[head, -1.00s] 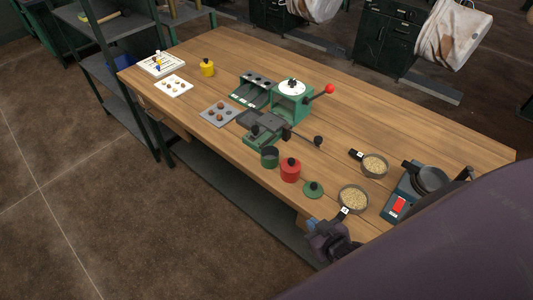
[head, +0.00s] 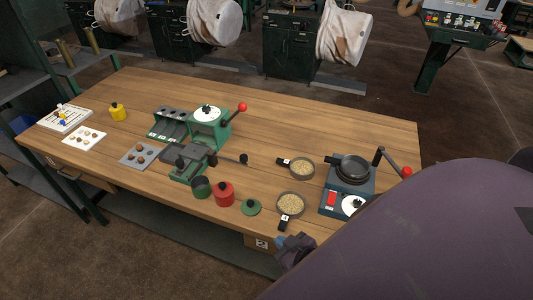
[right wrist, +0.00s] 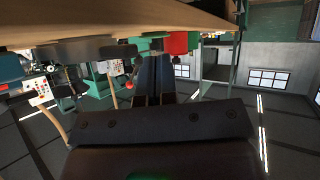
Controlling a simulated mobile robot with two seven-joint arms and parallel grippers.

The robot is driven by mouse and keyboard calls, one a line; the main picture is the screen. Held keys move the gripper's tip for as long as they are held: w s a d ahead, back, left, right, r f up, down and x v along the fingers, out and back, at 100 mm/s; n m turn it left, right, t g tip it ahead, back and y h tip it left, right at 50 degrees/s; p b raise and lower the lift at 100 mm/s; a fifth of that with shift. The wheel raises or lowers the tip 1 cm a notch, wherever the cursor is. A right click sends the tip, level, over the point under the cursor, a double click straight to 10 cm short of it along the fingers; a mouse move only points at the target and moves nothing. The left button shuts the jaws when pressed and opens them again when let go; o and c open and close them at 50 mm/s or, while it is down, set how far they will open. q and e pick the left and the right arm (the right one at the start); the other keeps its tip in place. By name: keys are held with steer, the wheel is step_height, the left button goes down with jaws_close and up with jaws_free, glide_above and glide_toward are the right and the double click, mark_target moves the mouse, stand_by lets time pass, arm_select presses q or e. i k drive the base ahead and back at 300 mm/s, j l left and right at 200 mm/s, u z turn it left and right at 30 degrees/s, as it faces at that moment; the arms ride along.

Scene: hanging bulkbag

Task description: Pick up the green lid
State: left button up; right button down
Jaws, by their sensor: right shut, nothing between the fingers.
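The green lid (head: 251,207), a small disc with a dark knob, lies flat on the wooden table (head: 330,130) near its front edge. A red lidded pot (head: 223,194) stands just left of it, and an open green pot (head: 201,188) left of that. My right gripper (head: 282,241) is at the table's front edge, right of and nearer than the lid, apart from it. In the right wrist view, which is upside down, its fingers (right wrist: 151,78) are shut and empty, and the red pot (right wrist: 177,43) shows beyond them. My left gripper is not in view.
A pan of grain (head: 290,205) stands just right of the lid, its handle towards my right gripper. Another pan (head: 302,168) is behind it. A hot plate with a dark pan (head: 352,168) stands further right. A green press (head: 208,130) is behind the pots.

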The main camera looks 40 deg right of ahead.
mark_target(250, 207)
steer(key=k+z, duration=0.15)
steer(key=z, duration=0.85)
